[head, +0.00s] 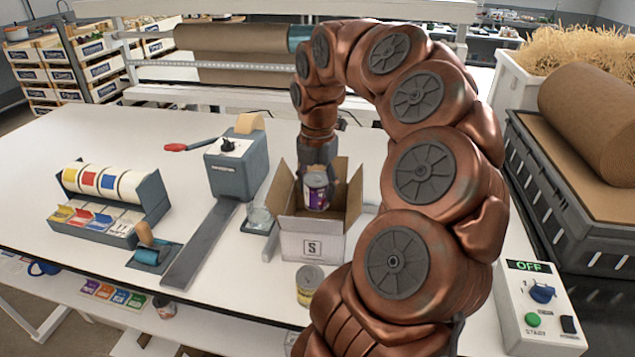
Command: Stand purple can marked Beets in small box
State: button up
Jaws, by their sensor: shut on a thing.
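A purple can (316,192) with a pale label is held by my gripper (317,180). My gripper points down and is shut on the can, which looks upright. The can is at the opening of the small box (299,246), an open cardboard box with a white front marked S. The box's front wall rises below the can. I cannot tell whether the can's base touches the box floor. The label's wording is too small to read.
A yellow-labelled can (309,286) stands in front of the box. A grey dispenser (237,163) and a glass (259,218) stand left of it. A label roll holder (110,203) is farther left. A control box (537,305) reading OFF is at right.

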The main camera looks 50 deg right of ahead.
jog(key=shift+f+b, duration=2.5)
jog(key=shift+f, duration=2.15)
jog(key=o, duration=1.3)
jog(key=shift+o, duration=0.2)
jog(key=shift+r+p, duration=4.85)
jog(key=shift+r, duration=3.15)
